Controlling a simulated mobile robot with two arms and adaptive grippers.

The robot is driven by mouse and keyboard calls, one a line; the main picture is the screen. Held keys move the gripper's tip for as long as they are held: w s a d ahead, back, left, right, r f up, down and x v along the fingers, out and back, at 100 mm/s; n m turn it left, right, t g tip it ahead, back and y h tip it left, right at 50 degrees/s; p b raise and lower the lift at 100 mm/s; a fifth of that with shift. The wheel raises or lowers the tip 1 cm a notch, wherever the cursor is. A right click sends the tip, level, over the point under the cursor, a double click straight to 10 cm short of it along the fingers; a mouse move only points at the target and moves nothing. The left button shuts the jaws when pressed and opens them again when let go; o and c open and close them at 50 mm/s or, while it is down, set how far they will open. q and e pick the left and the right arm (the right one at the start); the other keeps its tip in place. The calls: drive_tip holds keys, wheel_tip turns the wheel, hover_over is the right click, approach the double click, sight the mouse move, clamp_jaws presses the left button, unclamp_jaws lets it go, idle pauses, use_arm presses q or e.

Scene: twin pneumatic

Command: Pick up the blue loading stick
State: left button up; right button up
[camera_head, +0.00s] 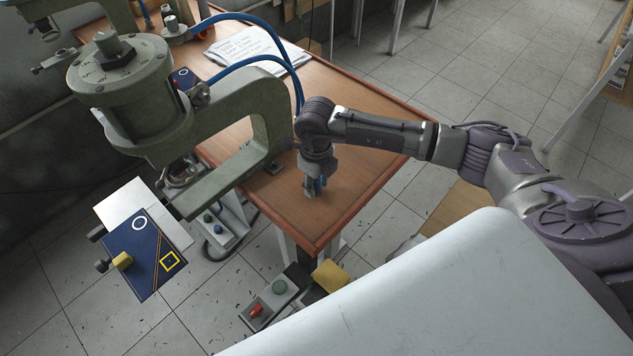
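My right gripper (312,190) points down at the near right part of the brown wooden table (338,198), its fingertips low over the top. My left gripper is not in view.
A large green pneumatic press (125,85) stands left of my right gripper, its frame close to my wrist. Blue hoses (262,58) and papers (255,45) lie behind. A control box (275,300) with red and green buttons is below the table's front corner. The tabletop right of the gripper is clear.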

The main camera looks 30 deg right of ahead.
clamp_jaws()
drive_tip(key=shift+r, duration=0.15)
drive_tip(key=shift+r, duration=0.2)
drive_tip(key=r, duration=0.1)
drive_tip(key=r+b, duration=0.2)
drive_tip(key=shift+s+a+r, duration=0.2)
drive_tip(key=shift+s+r, duration=0.05)
drive_tip(key=s+a+r+b, duration=0.3)
drive_tip(key=s+a+r, duration=0.3)
drive_tip(key=s, duration=0.3)
drive_tip(key=shift+a+r, duration=0.3)
drive_tip(key=shift+r, duration=0.15)
